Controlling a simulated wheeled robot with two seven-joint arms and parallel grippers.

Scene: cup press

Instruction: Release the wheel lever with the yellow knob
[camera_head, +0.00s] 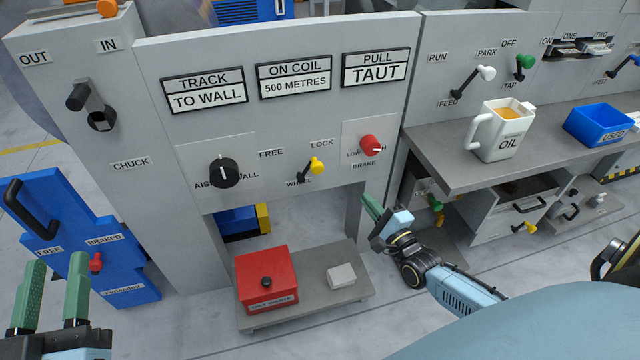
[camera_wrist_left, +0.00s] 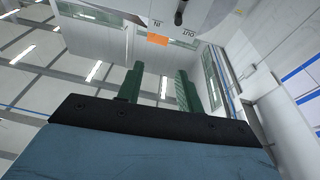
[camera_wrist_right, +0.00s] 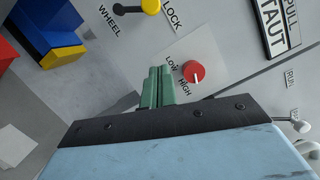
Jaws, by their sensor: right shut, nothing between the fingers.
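The wheel lever (camera_head: 308,173) is a short black arm on the grey panel, above the WHEEL label. Its yellow knob (camera_head: 318,165) points up and right, toward the LOCK label and away from FREE. The yellow knob also shows at the top edge of the right wrist view (camera_wrist_right: 151,6), near LOCK. My right gripper (camera_head: 371,206) is shut and empty, below and right of the knob and apart from it. Its green fingers (camera_wrist_right: 158,85) are together in the right wrist view. My left gripper (camera_head: 57,268) is open and empty at the lower left, far from the lever.
A red brake knob (camera_head: 371,145) sits right of the lever, and a black dial (camera_head: 224,171) sits left. Below, a red box (camera_head: 265,278) and a pale block (camera_head: 341,275) rest on a grey shelf (camera_head: 310,308). A grey counter (camera_head: 455,150) juts out at right.

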